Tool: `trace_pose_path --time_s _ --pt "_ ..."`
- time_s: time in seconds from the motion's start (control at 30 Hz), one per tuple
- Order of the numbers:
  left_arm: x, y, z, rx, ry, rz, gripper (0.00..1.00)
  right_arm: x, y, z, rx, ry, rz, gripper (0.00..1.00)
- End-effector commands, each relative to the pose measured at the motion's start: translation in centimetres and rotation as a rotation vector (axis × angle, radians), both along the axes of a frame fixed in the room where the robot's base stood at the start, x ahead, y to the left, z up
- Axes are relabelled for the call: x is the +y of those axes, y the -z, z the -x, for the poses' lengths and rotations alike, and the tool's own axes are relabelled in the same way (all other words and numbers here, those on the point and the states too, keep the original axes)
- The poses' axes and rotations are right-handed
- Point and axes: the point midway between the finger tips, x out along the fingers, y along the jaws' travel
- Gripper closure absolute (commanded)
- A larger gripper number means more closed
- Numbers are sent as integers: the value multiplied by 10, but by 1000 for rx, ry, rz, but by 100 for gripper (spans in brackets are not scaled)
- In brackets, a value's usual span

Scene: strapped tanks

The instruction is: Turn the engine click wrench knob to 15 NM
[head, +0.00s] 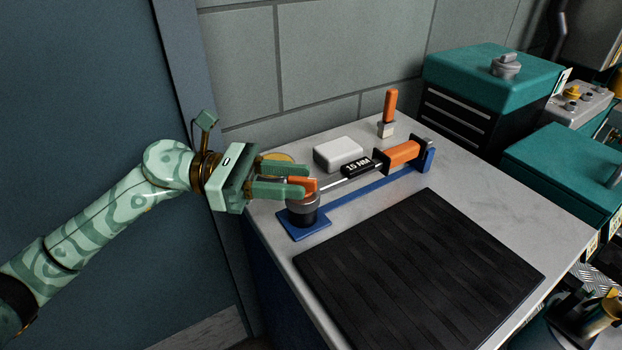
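The click wrench lies on a blue stand (375,188) on the light worktop. It has an orange handle (401,154), a black label (357,166) reading "15 NM", and a thin shaft. The shaft runs left to a dark round head (302,209) topped by an orange knob (309,186). My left gripper (305,182) reaches in from the left at the knob. Its two green fingers are apart, with part of the orange knob showing between their tips. Whether they press on it I cannot tell. My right gripper is not in view.
A black ribbed mat (420,270) covers the front of the worktop. Behind the wrench are a white block (341,153) and an upright orange-handled tool (389,112). A yellowish round thing (276,158) is partly hidden behind my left gripper. Teal cabinets (490,78) stand right.

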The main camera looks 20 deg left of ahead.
Motion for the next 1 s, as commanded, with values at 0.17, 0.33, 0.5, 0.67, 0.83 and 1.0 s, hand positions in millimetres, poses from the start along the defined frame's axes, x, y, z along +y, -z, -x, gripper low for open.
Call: trace_pose_path --time_s 0.17,0.33,0.5,0.67,0.83,1.0 --pt "42 0 9 3 -2 -3 67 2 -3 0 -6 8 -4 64" --pt "68 0 15 0 -1 -2 67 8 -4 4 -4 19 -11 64" --pt "78 0 17 -1 0 0 67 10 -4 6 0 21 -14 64" --pt "79 0 17 -1 1 0 67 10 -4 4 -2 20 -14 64" --pt "78 0 17 -1 1 0 67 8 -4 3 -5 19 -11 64" --pt "78 0 17 -1 1 0 67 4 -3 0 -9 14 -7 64"
